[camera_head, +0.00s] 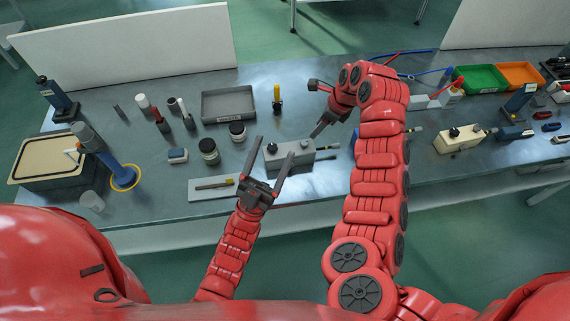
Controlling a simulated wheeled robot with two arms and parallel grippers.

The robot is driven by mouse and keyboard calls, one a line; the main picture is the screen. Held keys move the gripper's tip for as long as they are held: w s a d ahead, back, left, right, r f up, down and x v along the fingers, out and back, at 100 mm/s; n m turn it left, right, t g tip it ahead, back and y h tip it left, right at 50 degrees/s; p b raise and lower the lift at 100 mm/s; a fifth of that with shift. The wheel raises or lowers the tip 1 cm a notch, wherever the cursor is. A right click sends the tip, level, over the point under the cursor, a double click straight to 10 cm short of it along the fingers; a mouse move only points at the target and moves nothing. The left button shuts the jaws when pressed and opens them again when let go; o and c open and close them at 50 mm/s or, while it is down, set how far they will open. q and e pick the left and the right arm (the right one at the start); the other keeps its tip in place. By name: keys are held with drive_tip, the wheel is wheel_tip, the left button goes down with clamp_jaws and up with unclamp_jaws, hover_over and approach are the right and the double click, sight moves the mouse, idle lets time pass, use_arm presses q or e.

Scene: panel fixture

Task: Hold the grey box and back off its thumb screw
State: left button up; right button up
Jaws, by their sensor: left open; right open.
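The grey box (301,151) lies near the front edge of the metal bench, with dark knobs on its top and a thin rod at its right end. I cannot tell for sure which of these is the thumb screw. My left gripper (274,147) is open. Its two fingers reach over the left part of the box, one on each side of that part; contact is unclear. My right gripper (316,108) is open and empty, above and right of the box in the picture, with one finger pointing down toward its right end.
A similar cream box (458,143) stands to the right.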

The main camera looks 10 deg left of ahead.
use_arm(q)
drive_tip(key=w+d+f+g+y, duration=0.1)
drive_tip(key=w+d+f+g, duration=0.55)
drive_tip(key=d+f, duration=0.25)
drive_tip(key=n+g+y, duration=0.6)
drive_tip(key=n+y, duration=0.6)
drive_tip(key=y, duration=0.6)
approach(271, 144)
drive_tip(key=x, duration=1.2)
drive_tip(key=shift+w+d+f, duration=0.1)
drive_tip(key=shift+f, duration=0.2)
clamp_jaws()
